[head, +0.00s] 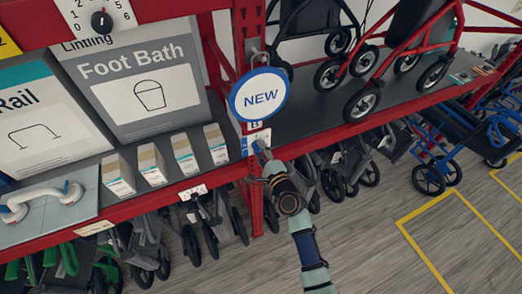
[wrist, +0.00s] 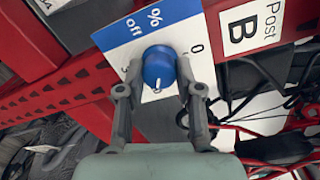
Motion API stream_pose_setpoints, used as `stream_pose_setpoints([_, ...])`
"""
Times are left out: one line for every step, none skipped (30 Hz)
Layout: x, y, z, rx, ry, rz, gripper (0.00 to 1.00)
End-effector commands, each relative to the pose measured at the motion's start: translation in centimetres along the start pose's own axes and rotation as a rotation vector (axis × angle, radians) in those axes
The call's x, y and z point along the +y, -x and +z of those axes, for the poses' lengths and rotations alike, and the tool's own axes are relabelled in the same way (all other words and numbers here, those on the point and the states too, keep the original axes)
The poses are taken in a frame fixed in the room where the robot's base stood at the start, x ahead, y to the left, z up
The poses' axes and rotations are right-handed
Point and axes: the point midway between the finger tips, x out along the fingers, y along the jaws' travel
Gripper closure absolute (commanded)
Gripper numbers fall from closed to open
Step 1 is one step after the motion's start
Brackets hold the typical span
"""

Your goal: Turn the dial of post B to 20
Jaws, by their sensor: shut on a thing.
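The blue dial (wrist: 158,66) sits on a blue and white plate (wrist: 125,36) marked "% Off" in the wrist view. A small white mark shows on its lower side. A "0" stands to its upper right; a number at its left is partly hidden. The "Post B" label (wrist: 243,27) is to the right of the plate. My gripper (wrist: 160,90) is shut on the dial, one finger on each side. In the head view my gripper (head: 262,152) is at the red post, just below the "B" label (head: 255,126); there the dial cannot be made out.
A round "NEW" sign (head: 260,95) hangs just above my gripper. Shelves with a Foot Bath box (head: 145,85), small cartons (head: 152,165) and red rollators (head: 385,60) lie on both sides. Folded walkers stand below. Open floor (head: 370,235) is at the lower right.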

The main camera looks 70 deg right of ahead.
Motion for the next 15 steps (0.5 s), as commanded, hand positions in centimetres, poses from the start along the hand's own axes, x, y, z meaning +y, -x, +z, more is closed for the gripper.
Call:
stream_pose_setpoints([0.34,0.03,-0.07,0.000,-0.006,0.007,1.00])
stream_pose_setpoints([0.34,0.04,-0.07,0.000,-0.009,0.007,1.00])
stream_pose_setpoints([0.35,0.04,-0.07,0.000,-0.012,0.007,1.00])
stream_pose_setpoints([0.35,0.04,-0.07,0.000,-0.013,0.007,1.00])
stream_pose_setpoints([0.36,0.04,-0.07,0.000,-0.015,0.007,1.00])
stream_pose_setpoints([0.36,0.04,-0.07,0.000,-0.015,0.007,1.00])
stream_pose_setpoints([0.37,0.04,-0.07,0.000,-0.015,0.007,1.00])
stream_pose_setpoints([0.37,0.04,-0.07,0.000,-0.015,0.007,1.00])
stream_pose_setpoints([0.38,0.04,-0.07,0.000,-0.015,0.007,1.00])
stream_pose_setpoints([0.38,0.04,-0.07,0.000,-0.015,0.007,1.00])
stream_pose_setpoints([0.38,0.04,-0.08,0.000,-0.015,0.007,1.00])
stream_pose_setpoints([0.38,0.04,-0.08,0.000,-0.015,0.007,1.00])
stream_pose_setpoints([0.38,0.04,-0.08,0.000,-0.015,0.007,1.00])
stream_pose_setpoints([0.39,0.04,-0.08,0.000,-0.014,0.007,1.00])
stream_pose_setpoints([0.39,0.04,-0.07,0.000,-0.014,0.007,0.62])
